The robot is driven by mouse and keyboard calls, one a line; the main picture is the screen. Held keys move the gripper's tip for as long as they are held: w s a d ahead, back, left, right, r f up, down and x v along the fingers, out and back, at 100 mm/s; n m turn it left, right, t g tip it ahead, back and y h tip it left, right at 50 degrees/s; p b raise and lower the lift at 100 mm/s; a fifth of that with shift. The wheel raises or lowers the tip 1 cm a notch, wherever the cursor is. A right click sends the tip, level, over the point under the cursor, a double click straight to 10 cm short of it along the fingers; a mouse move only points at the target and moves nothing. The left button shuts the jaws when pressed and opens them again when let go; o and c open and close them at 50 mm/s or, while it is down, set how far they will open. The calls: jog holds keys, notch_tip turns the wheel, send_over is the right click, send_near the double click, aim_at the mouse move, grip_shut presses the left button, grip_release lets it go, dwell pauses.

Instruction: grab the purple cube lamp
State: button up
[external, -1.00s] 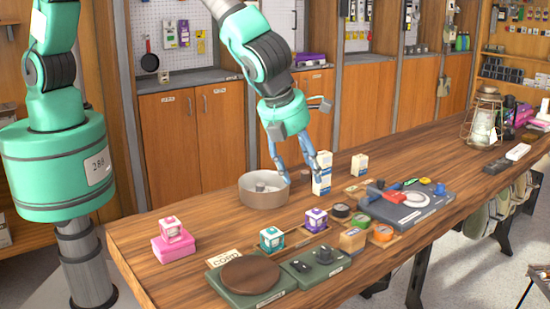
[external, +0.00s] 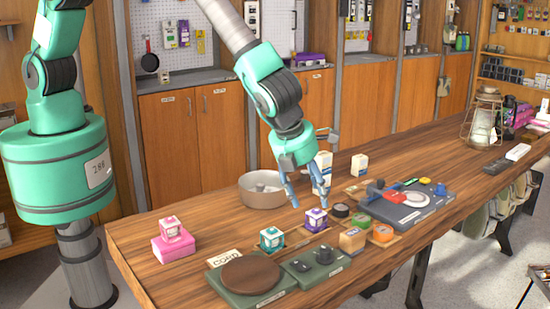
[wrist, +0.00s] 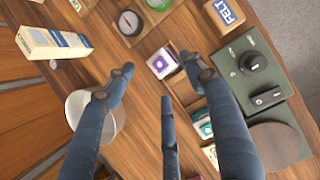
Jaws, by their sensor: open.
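The purple cube lamp (external: 316,219) stands upright in a shallow wooden tray on the table, between the teal cube lamp (external: 271,238) and a dark round tin. In the wrist view the purple cube lamp (wrist: 162,63) shows its pale top, just beyond my fingertips. My gripper (external: 309,202) is open and empty, with its blue fingers pointing down just above and behind the purple lamp. In the wrist view my gripper (wrist: 160,80) has its fingers spread around empty space, the lamp lying between and ahead of them.
White cartons (external: 359,165) stand farther back. A pink cube lamp on a pink box (external: 173,241) is at left.

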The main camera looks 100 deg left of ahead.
aim_at(316, 211)
jog(key=shift+w+a+f, duration=0.1)
jog(key=shift+f, duration=0.15)
jog(key=shift+f, duration=0.1)
jog(key=shift+b+x, duration=0.45)
jog(key=shift+x, duration=2.1)
grip_shut()
